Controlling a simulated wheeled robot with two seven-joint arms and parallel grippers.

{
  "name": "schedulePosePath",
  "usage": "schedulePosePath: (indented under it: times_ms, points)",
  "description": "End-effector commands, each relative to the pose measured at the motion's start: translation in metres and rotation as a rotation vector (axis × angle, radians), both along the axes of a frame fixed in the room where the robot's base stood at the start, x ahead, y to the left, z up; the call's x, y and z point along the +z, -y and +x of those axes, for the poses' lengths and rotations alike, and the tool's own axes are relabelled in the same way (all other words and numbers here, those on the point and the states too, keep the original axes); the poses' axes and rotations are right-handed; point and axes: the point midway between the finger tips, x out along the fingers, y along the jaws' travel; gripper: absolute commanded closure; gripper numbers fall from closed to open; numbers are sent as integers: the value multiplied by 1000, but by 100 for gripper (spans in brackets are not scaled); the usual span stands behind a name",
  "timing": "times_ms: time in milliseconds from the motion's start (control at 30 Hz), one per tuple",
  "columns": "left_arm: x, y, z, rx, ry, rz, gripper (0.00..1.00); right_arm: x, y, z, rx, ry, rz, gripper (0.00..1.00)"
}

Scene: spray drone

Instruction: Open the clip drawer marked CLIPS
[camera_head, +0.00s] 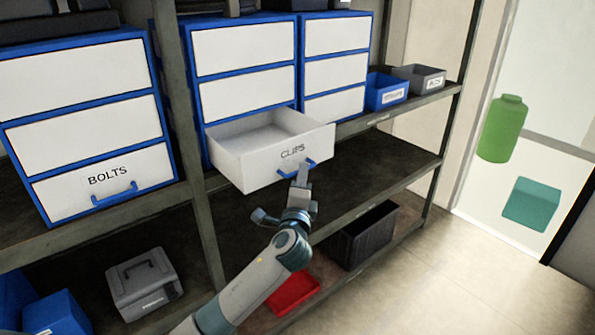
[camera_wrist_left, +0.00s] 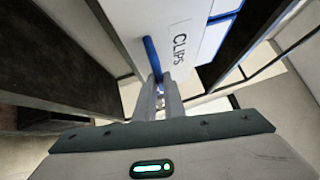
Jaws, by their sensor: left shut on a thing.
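The CLIPS drawer (camera_head: 262,167) is white and stands pulled out from the bottom of a blue-framed cabinet (camera_head: 246,48). Its inside shows from above and looks empty. Its blue handle (camera_head: 297,170) is on the front, below and to the right of the black label. My left gripper (camera_head: 303,178) is at this handle, shut on it. In the left wrist view, the fingers (camera_wrist_left: 167,90) close on the blue handle (camera_wrist_left: 152,57) beside the CLIPS lettering. The fingers hide part of the handle. My right gripper is in neither view.
A BOLTS drawer (camera_head: 105,180) is shut at the left. A blue bin (camera_head: 387,92) and a grey bin (camera_head: 419,78) stand right of the cabinets. Below are a grey case (camera_head: 145,283), a red tray (camera_head: 293,293) and a black crate (camera_head: 363,235). The floor at the right is clear.

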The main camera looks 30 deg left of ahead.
Motion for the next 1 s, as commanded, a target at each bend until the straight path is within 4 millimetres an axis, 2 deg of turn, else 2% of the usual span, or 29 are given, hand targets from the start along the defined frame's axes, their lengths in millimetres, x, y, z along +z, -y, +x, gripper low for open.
schedulePosePath:
  times_ms: [200, 233, 300, 733, 867, 1000]
  points:
    - [-1, 0, 0, -1, -2, -1, 100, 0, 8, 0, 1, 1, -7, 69]
    - [-1, 0, 0, -1, -3, -1, 84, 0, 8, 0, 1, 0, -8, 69]
    - [-1, 0, 0, -1, -2, -1, 72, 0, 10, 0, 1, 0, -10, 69]
    - [-2, 1, -4, -1, -1, -1, 72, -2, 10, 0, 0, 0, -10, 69]
    - [-5, 5, -13, -1, -1, -1, 72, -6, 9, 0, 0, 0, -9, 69]
    - [-8, 12, -30, -2, -1, -3, 72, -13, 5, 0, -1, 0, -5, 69]
